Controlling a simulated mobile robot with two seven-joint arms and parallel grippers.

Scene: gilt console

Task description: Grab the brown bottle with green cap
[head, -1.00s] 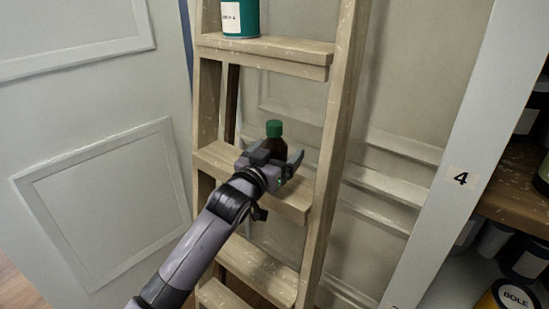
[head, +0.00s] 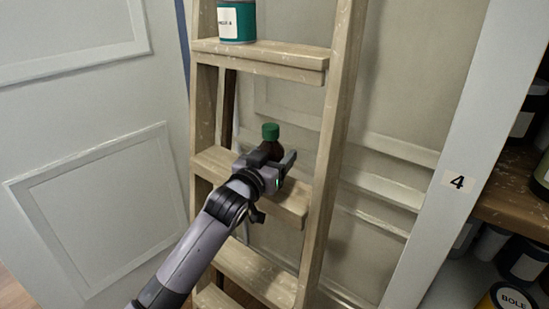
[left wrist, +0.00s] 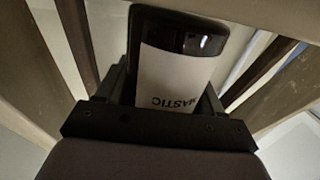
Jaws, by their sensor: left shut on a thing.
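The brown bottle (head: 272,146) with a green cap (head: 270,130) stands upright at a middle step of the wooden ladder. My left gripper (head: 275,160) is shut on it, with the fingers around the bottle's body and the cap showing above them. In the left wrist view the bottle (left wrist: 190,85) fills the space between the fingers, and its white label reads "MASTIC" upside down. The gripper hides the bottle's lower part in the head view, so I cannot tell whether it touches the step. My right gripper is not in view.
The ladder's steps and side rails (head: 330,150) surround the bottle. A teal can (head: 238,20) stands on the step above. A panelled door (head: 90,190) is at left.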

